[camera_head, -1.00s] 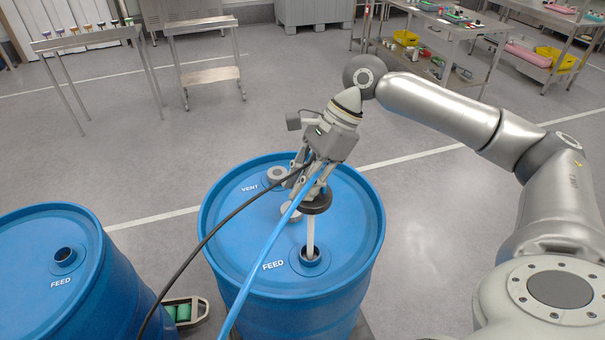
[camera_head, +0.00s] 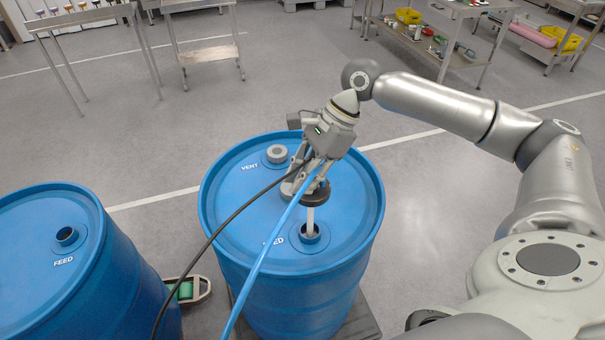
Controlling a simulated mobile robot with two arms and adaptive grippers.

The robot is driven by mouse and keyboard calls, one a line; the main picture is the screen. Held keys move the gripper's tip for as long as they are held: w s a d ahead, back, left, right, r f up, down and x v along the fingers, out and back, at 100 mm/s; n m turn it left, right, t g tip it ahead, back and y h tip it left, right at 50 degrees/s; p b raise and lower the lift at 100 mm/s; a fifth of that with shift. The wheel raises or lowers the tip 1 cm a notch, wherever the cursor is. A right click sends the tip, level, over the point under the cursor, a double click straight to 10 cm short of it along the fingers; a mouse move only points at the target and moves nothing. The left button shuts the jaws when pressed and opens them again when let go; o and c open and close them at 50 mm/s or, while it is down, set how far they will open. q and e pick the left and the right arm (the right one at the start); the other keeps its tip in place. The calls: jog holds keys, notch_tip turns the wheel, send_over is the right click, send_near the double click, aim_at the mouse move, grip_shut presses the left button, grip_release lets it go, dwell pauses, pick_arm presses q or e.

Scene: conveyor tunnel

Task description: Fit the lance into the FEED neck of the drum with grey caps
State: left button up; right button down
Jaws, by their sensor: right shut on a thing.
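The lance (camera_head: 310,217) is a pale tube under a dark round collar, with a blue hose and a black cable trailing from its head. My right gripper (camera_head: 308,176) is shut on the lance's head above the collar. The blue drum with grey caps (camera_head: 235,225) stands below it. The lance's lower end is at the open FEED neck (camera_head: 310,240) and appears to be inside its mouth; the exact depth is hidden. A grey cap sits on VENT (camera_head: 277,154). Another grey cap (camera_head: 289,189) lies on the lid, partly behind the collar. My left gripper is not in view.
A second blue drum (camera_head: 35,235) with an open FEED neck (camera_head: 67,236) stands at the left. A green item in a grey holder (camera_head: 187,290) is on the floor between the drums. Metal tables (camera_head: 200,55) and a shelved cart (camera_head: 440,45) stand at the back.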

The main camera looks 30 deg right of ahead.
aim_at(328, 181)
notch_tip(328, 181, down, 15)
jog(key=c, duration=1.3)
grip_release()
jog(key=shift+r, duration=0.15)
dwell(0.3)
jog(key=shift+o, duration=0.2)
jog(key=v, duration=1.2)
